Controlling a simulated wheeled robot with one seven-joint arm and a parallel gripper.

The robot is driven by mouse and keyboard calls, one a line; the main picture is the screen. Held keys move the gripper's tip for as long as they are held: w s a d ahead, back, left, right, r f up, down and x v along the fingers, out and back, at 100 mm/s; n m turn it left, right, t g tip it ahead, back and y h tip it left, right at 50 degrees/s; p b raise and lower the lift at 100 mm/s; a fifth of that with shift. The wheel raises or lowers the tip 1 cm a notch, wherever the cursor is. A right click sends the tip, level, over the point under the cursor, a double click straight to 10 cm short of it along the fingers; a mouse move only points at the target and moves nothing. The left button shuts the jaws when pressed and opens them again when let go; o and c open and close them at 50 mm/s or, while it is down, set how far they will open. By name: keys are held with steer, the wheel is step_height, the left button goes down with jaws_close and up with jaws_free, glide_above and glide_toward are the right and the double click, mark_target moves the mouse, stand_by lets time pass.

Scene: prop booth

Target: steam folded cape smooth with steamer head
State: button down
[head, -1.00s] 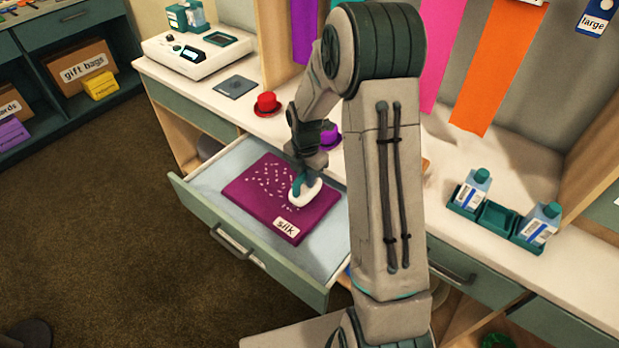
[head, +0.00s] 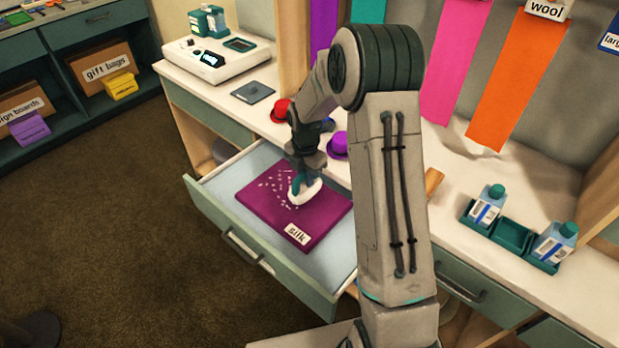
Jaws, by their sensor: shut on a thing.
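The folded purple cape (head: 325,212) lies flat in an open drawer (head: 218,195), with a white "silk" label (head: 297,235) near its front corner. Small pale marks cover its left and back-left part; the right and front parts look plain. My gripper (head: 304,172) points down over the cape, shut on the teal handle of the white steamer head (head: 305,193). The steamer head is at the cape's middle, by the right edge of the marks; it looks to be on the cloth, but exact contact is hard to tell. My fingertips are small and partly hidden.
On the counter behind the drawer are a red hat (head: 281,110), a purple hat (head: 338,146), a grey pad (head: 253,92) and a white device (head: 213,58). A teal rack (head: 511,236) with two bottles stands at right. Coloured cloths hang behind.

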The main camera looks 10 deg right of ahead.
steer(key=shift+w+a+p, duration=0.25)
steer(key=shift+w+a, duration=1)
steer(key=shift+w, duration=0.45)
steer(key=shift+w+a+p, duration=0.2)
steer(key=shift+w+a, duration=1)
steer(key=shift+w, duration=0.45)
steer(key=shift+w+a+p, duration=0.25)
steer(key=shift+w+a, duration=1)
steer(key=shift+w, duration=0.45)
step_height(320, 180, up, 15)
steer(key=p, duration=0.9)
